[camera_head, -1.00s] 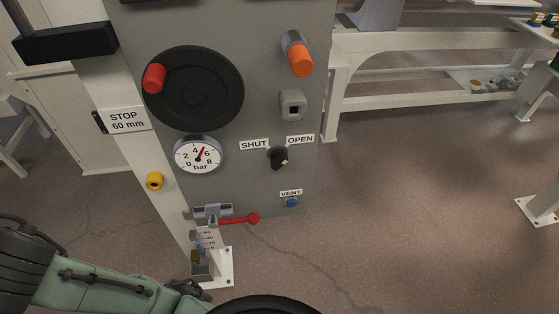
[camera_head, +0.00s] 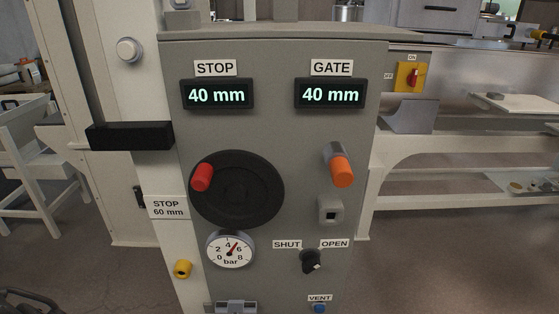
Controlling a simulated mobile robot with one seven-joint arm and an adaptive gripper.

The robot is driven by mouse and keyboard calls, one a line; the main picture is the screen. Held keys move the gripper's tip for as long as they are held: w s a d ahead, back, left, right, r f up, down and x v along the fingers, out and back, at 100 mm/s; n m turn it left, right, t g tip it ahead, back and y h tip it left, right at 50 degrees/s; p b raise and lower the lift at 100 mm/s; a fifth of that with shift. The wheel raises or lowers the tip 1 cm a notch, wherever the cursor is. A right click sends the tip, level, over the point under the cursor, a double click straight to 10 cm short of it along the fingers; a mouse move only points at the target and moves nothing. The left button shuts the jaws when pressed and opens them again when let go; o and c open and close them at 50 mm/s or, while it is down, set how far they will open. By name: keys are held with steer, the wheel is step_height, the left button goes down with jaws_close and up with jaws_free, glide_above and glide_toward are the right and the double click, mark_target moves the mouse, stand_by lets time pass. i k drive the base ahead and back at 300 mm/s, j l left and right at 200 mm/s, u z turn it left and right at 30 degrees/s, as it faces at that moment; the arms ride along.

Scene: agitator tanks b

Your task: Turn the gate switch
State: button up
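The gate switch (camera_head: 311,261) is a small black rotary knob low on the grey panel (camera_head: 290,150). It sits below and between the SHUT label (camera_head: 287,244) and the OPEN label (camera_head: 334,244). A pale mark shows on its right side; I cannot tell for sure which label it is set to. The GATE display (camera_head: 330,95) at the upper right of the panel reads 40 mm. My gripper is not in view; only a dark bit of my arm shows at the bottom left corner.
A black handwheel (camera_head: 238,198) with a red knob, an orange-ended handle (camera_head: 341,168), a pressure gauge (camera_head: 230,250) and a blue VENT button (camera_head: 319,308) surround the switch. The STOP display (camera_head: 217,95) reads 40 mm. Open floor lies right of the panel.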

mark_target(311, 261)
steer(key=k+l+z, duration=0.15)
steer(key=z, duration=0.2)
steer(key=k+l+z, duration=0.2)
steer(key=z, duration=0.15)
steer(key=k+l+z, duration=0.35)
steer(key=i+j, duration=0.05)
